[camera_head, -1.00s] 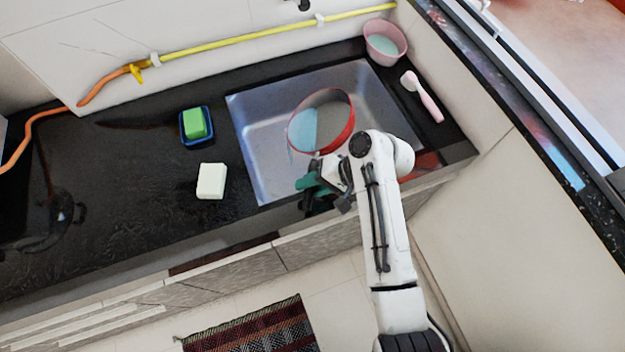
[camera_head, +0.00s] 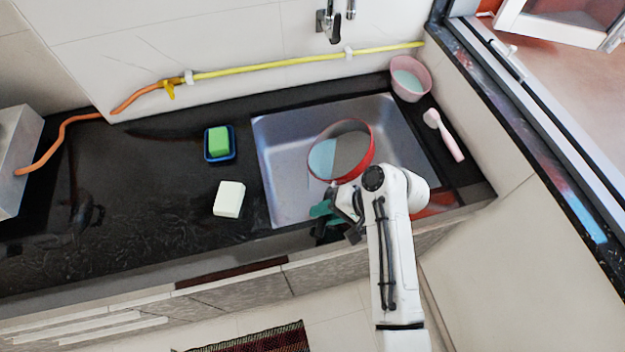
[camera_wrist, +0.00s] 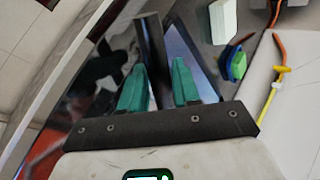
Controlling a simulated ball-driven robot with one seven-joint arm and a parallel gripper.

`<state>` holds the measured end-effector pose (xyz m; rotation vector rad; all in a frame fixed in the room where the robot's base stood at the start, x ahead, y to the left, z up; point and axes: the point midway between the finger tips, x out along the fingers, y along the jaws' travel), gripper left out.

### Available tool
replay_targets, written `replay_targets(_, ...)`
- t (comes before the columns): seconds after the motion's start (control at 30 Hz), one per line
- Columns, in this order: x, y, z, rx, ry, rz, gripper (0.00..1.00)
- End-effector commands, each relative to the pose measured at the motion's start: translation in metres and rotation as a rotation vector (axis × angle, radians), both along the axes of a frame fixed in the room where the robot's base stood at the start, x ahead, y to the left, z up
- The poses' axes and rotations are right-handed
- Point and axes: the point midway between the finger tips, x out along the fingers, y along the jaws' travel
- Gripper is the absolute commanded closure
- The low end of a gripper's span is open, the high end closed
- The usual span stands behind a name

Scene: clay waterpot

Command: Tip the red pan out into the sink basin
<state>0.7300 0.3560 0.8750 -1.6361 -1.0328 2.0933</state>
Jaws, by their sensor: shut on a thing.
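The red pan (camera_head: 355,150) is over the sink basin (camera_head: 287,165). It has a red rim and a grey inside, with a light blue patch at its left side; I cannot tell whether this patch is water. The pan looks tilted. My gripper (camera_head: 322,210) is at the basin's front edge, just below the pan. In the wrist view my gripper's green fingers (camera_wrist: 158,75) are on either side of a dark handle (camera_wrist: 150,38) and shut on it. The pan's bowl is not clearly seen in the wrist view.
A green sponge (camera_head: 218,140) in a blue tray and a white block (camera_head: 229,199) stand left of the basin. A pink bowl (camera_head: 409,78) and a pink-handled brush (camera_head: 446,138) are at the right.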

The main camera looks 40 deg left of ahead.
Motion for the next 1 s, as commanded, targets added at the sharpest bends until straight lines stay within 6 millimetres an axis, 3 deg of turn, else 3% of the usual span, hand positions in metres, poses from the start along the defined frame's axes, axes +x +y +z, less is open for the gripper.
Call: replay_targets(1.0,-0.0029,0.0088,0.0058,-0.107,-0.055,-0.002,1.0)
